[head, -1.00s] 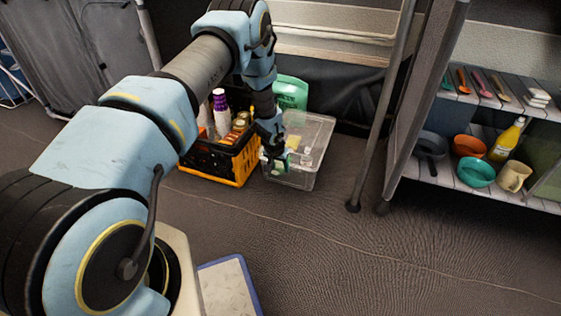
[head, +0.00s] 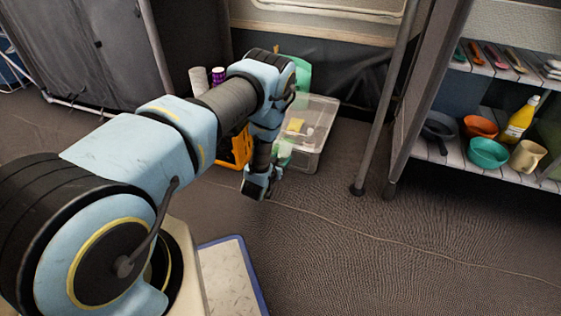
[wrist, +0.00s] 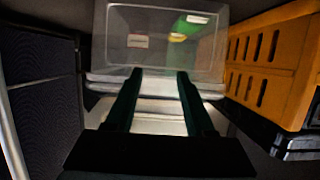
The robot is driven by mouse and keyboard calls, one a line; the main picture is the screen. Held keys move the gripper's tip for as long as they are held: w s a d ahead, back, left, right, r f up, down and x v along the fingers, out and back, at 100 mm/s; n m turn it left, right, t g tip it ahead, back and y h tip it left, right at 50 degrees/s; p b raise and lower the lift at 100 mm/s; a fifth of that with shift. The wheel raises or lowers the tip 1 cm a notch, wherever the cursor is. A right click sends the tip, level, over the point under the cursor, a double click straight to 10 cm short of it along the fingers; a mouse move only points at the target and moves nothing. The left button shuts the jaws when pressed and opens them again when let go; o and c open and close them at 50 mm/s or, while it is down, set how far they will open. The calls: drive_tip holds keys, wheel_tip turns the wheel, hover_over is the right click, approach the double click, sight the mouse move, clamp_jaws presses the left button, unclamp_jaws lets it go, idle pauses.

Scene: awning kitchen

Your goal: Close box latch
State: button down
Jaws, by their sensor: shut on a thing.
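The clear plastic box (head: 315,118) stands on the floor, with a yellow item visible inside. Its transparent wall and pale rim also show in the wrist view (wrist: 120,45). A pale latch flap (wrist: 160,124) lies between my fingers below the rim; its exact outline is hard to tell. My gripper (head: 258,187) is low at the box's near left side, partly hidden by my own wrist. In the wrist view my gripper (wrist: 158,73) has its fingers apart, closed around the pale flap. A light green piece (head: 284,150) shows at the box's left side beside my arm.
An orange and black crate (head: 238,150) stands close left of the box, mostly behind my arm; it fills the right of the wrist view (wrist: 270,60). A table leg (head: 372,130) and shelf (head: 430,160) stand to the right.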

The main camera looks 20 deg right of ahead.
drive_tip(key=shift+w+d+f+t+h+b, duration=0.25)
drive_tip(key=shift+f+t+h+b, duration=0.45)
drive_tip(key=shift+b, duration=0.3)
drive_tip(key=shift+w+d+f+t+h+b, duration=0.25)
drive_tip(key=shift+f+t+h+b, duration=0.2)
drive_tip(key=shift+t+h+b, duration=0.45)
drive_tip(key=shift+d, duration=0.1)
drive_tip(key=shift+c, duration=1.2)
unclamp_jaws()
